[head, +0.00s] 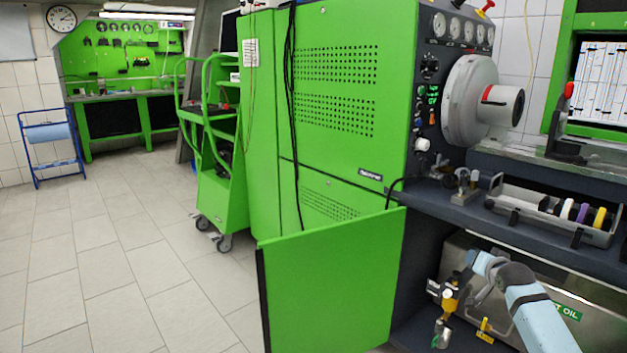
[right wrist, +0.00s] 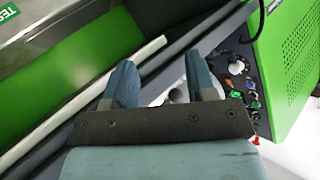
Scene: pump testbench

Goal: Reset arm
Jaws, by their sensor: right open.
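My right arm (head: 535,312) reaches in from the lower right in the head view, in front of the open lower compartment of the green test bench (head: 340,95). Its far end is beside the bench's dark shelf edge; the finger gap is too small to make out there. In the right wrist view my right gripper (right wrist: 162,62) has its two blue fingers apart, with nothing held between them. The bench's dark control panel with knobs (right wrist: 240,80) lies beyond the fingers. My left gripper is not in view.
An open green door (head: 330,285) juts out at the bench's front. A yellow-and-metal valve fitting (head: 449,298) is close to my right arm. A tray with coloured rings (head: 555,212) sits on the shelf above. A green trolley (head: 218,180) stands behind; the tiled floor at left is clear.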

